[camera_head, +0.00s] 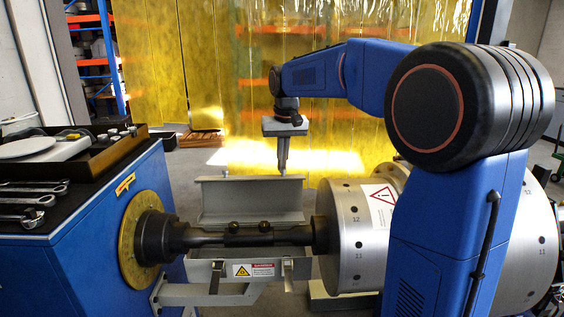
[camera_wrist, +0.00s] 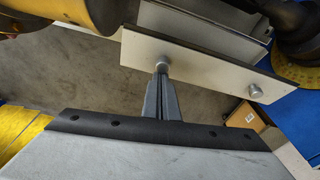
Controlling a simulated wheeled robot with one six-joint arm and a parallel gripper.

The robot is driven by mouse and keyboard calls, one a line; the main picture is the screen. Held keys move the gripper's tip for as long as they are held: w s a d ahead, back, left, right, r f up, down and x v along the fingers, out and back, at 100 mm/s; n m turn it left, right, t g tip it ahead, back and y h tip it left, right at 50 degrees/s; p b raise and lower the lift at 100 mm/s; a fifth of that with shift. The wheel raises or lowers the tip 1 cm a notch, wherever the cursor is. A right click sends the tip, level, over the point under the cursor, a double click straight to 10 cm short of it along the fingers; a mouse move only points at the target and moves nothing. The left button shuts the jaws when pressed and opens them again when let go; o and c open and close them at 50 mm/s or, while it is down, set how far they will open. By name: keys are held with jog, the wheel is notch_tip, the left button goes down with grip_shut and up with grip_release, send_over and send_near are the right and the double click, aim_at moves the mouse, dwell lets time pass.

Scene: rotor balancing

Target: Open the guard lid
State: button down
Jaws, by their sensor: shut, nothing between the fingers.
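The guard lid (camera_head: 250,203) is a grey metal panel standing upright behind the coupling shaft (camera_head: 245,237), so the shaft is uncovered from above. The lower guard box (camera_head: 222,270) below the shaft carries a warning label and latches on its front. My gripper (camera_head: 283,173) points down at the lid's top right edge, its fingers shut and empty. In the wrist view, my gripper (camera_wrist: 161,78) has its tips right by a round knob (camera_wrist: 162,67) on a pale plate (camera_wrist: 205,62). I cannot tell if they touch. A second knob (camera_wrist: 255,92) is farther right.
A blue machine cabinet (camera_head: 85,230) with a tray of wrenches (camera_head: 35,195) stands at the left. A large steel rotor (camera_head: 355,240) stands at the right. A yellow strip curtain (camera_head: 210,60) hangs behind. A cardboard box (camera_wrist: 245,117) lies on the floor.

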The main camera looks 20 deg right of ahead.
jog(key=shift+s+a+r+t, duration=0.2)
jog(key=shift+s+r+t, duration=0.15)
jog(key=shift+s, duration=0.25)
jog(key=shift+s+a+r+t, duration=0.2)
jog(key=shift+s+t, duration=0.15)
jog(key=shift+s, duration=0.25)
jog(key=shift+s+a+r, duration=0.15)
jog(key=shift+s, duration=0.25)
jog(key=shift+s+a+r, duration=0.1)
jog(key=shift+s, duration=0.3)
jog(key=shift+w, duration=0.1)
